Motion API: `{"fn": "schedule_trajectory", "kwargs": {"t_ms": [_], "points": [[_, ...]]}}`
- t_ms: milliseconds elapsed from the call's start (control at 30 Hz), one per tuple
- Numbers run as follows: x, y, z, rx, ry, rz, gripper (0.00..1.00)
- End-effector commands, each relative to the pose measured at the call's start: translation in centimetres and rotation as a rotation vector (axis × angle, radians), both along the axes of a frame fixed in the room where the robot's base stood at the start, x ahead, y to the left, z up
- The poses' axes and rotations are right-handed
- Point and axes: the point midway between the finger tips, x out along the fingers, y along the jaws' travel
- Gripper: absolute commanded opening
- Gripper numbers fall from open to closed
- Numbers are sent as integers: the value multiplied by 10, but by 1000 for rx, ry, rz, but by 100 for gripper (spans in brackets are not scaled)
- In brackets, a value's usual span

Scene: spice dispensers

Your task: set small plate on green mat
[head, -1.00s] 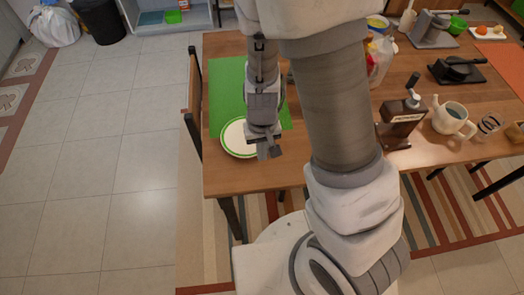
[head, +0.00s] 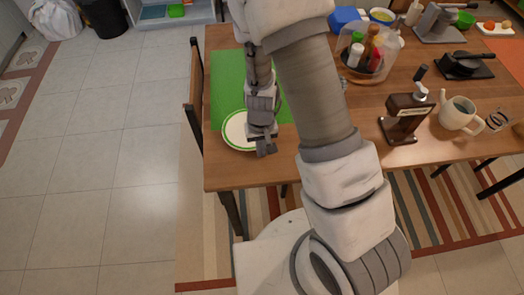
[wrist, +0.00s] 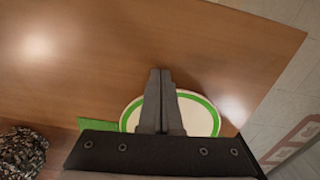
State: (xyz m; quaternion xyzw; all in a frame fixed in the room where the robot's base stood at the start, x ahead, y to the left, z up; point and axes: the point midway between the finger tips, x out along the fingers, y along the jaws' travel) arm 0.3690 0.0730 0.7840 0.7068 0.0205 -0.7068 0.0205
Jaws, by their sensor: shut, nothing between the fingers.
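The small plate (head: 236,129) is white with a green rim. In the head view it lies at the front edge of the green mat (head: 228,82), partly over the mat and partly over bare wood. My gripper (head: 266,150) is above the plate's right side and hides part of it. In the wrist view the fingers (wrist: 160,100) are shut and empty, in front of the plate (wrist: 198,117). A corner of the green mat (wrist: 95,124) shows beside the plate there. I cannot tell whether the fingertips touch anything.
A clear container of bottles (head: 368,62), a coffee grinder (head: 404,118), a cream teapot (head: 457,115) and a black tool (head: 463,66) stand on the table's right. A chair (head: 195,95) is at the left edge. The front table strip (head: 240,175) is bare.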

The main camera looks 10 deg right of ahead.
Motion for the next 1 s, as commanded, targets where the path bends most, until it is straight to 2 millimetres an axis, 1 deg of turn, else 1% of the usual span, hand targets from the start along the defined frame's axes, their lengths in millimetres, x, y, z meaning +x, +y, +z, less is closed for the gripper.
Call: {"fn": "schedule_trajectory", "kwargs": {"t_ms": [200,267,333,700,1000], "points": [[1,0,0,0,0,0,0],[5,0,0,0,-1,0,0],[13,1,0,0,-2,2,0],[86,5,-1,0,-3,1,0],[141,8,-2,1,-3,0,0]]}}
